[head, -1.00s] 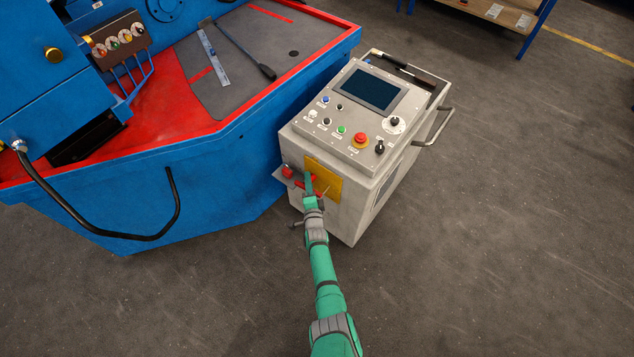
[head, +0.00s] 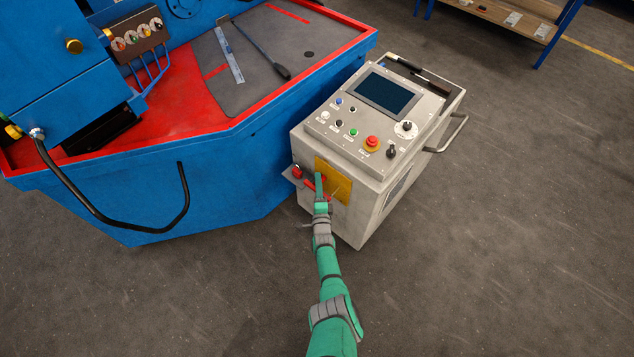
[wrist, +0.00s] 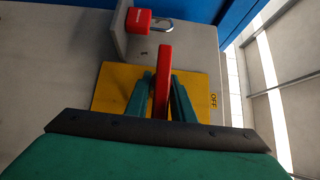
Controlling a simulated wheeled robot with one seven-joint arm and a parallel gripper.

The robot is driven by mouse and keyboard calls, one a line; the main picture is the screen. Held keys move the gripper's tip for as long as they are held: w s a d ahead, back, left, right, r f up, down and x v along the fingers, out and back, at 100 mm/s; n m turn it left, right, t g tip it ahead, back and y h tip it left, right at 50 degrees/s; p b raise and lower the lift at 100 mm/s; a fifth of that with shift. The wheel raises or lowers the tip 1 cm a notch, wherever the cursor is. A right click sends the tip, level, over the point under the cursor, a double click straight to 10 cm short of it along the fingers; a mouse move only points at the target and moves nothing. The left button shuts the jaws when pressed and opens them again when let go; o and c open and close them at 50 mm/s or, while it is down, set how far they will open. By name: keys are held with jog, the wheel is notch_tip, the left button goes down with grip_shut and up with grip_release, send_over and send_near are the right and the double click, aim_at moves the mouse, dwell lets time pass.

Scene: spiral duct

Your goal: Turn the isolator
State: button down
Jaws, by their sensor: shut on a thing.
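The isolator is a red handle (wrist: 164,72) on a yellow plate (head: 342,188) on the front of the grey control cabinet (head: 348,226). In the wrist view the yellow plate (wrist: 106,88) lies behind the handle, and an "OFF" label (wrist: 213,101) is at its right edge. The handle stands nearly upright in that view. My gripper (wrist: 162,85) has its green fingers on both sides of the handle and is shut on it. In the head view my gripper (head: 319,181) is in front of the plate and partly hides the handle.
A red padlock (wrist: 138,19) with an open-looking shackle sits on a small grey bracket beside the plate; it also shows in the head view (head: 296,171). A blue machine (head: 240,175) with a red-edged bed stands close at the left. The floor (head: 480,260) at the right is clear.

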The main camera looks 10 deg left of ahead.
jog(key=shift+w+r, duration=0.1)
jog(key=shift+w, duration=0.05)
jog(key=c, duration=1.7)
grip_release()
